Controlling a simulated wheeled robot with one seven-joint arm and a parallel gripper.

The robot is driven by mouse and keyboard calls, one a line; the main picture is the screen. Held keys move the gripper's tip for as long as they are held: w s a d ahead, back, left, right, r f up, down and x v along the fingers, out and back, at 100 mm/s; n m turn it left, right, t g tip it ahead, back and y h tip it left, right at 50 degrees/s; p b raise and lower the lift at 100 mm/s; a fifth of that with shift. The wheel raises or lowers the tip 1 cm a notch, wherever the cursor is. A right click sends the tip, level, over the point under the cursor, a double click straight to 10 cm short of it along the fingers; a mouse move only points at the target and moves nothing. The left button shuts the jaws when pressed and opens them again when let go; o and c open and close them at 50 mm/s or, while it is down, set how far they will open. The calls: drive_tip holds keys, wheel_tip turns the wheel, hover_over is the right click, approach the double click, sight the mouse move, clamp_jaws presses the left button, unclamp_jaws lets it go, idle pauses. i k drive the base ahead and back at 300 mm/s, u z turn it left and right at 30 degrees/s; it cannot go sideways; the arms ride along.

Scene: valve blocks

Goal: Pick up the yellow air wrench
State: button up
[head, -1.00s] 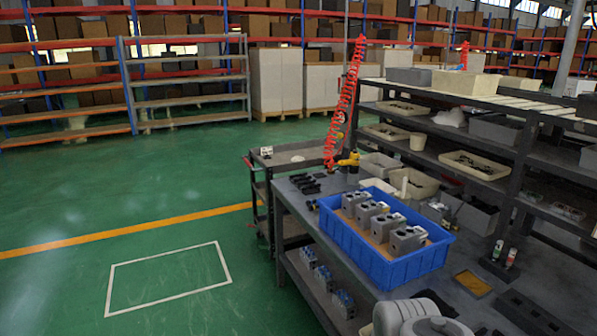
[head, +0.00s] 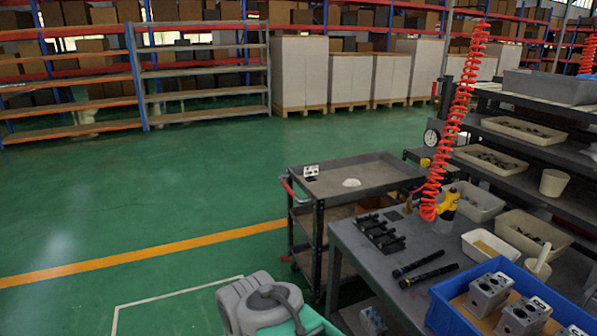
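The yellow air wrench (head: 447,205) stands at the far end of the grey workbench (head: 372,262), right of centre in the head view. A red coiled hose (head: 460,110) hangs down from above to it. The hose and the wrench's small size hide some of its shape. A grey rounded link of my own arm shows at the bottom, left of the bench.
Several black tools (head: 380,234) and two dark rods (head: 422,268) lie left of and in front of the wrench. A blue crate (head: 445,313) with valve blocks is at bottom right. Beige bins (head: 475,204) stand right of the wrench. A cart (head: 352,178) stands behind the bench. Green floor at left is open.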

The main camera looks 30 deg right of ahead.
sight(442, 217)
drive_tip(key=z, duration=0.45)
drive_tip(key=i, duration=1.7)
drive_tip(key=z, duration=1.25)
drive_tip(key=i, duration=0.65)
drive_tip(key=z, duration=0.35)
